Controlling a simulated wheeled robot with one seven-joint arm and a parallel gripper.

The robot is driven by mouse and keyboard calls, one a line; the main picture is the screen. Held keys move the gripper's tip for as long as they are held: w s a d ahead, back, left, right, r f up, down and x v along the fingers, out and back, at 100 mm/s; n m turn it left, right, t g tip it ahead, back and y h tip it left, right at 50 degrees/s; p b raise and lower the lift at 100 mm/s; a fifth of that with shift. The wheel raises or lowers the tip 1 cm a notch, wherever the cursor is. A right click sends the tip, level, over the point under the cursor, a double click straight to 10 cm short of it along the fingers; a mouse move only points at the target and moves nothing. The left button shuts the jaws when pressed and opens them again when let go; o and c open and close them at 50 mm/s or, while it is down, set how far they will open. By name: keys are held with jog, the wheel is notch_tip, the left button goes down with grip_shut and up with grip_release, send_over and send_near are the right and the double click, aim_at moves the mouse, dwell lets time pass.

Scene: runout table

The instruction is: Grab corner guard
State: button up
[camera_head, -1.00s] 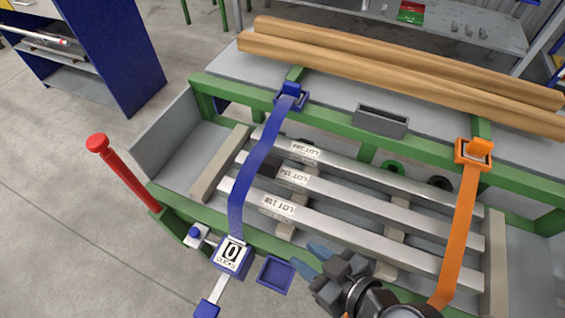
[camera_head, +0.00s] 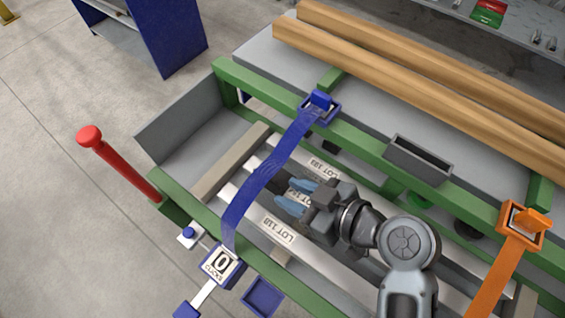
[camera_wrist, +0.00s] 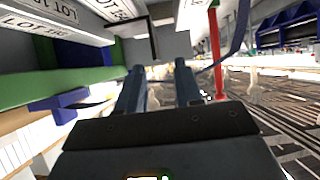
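A dark piece that looks like the corner guard (camera_head: 282,181) lies on the middle silver bar, just right of the blue strap (camera_head: 265,170); it is mostly hidden by my gripper in the head view. In the wrist view a thin dark L-shaped edge, likely the same guard (camera_wrist: 153,42), shows ahead of the fingers. My gripper (camera_head: 297,195) is over the bars, its two blue-grey fingers pointing left toward the strap. In the wrist view the fingers (camera_wrist: 161,72) stand apart with nothing seen between them.
A ratchet box (camera_head: 222,265) marked 0 ends the blue strap at the front rail. A red post (camera_head: 115,165) stands left. An orange strap (camera_head: 497,275) crosses at right. A grey bin (camera_head: 418,160) sits on the back rail; wooden beams (camera_head: 420,75) lie behind. A blue tray (camera_head: 262,297) is in front.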

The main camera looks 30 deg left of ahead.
aim_at(272, 181)
jog(key=shift+w+a+f, duration=0.2)
jog(key=shift+w+a, duration=0.05)
jog(key=shift+a, duration=0.3)
jog(key=p+x, duration=0.1)
jog(key=x, duration=0.5)
jog(key=shift+w+a, duration=0.1)
jog(key=shift+a, duration=0.3)
grip_shut()
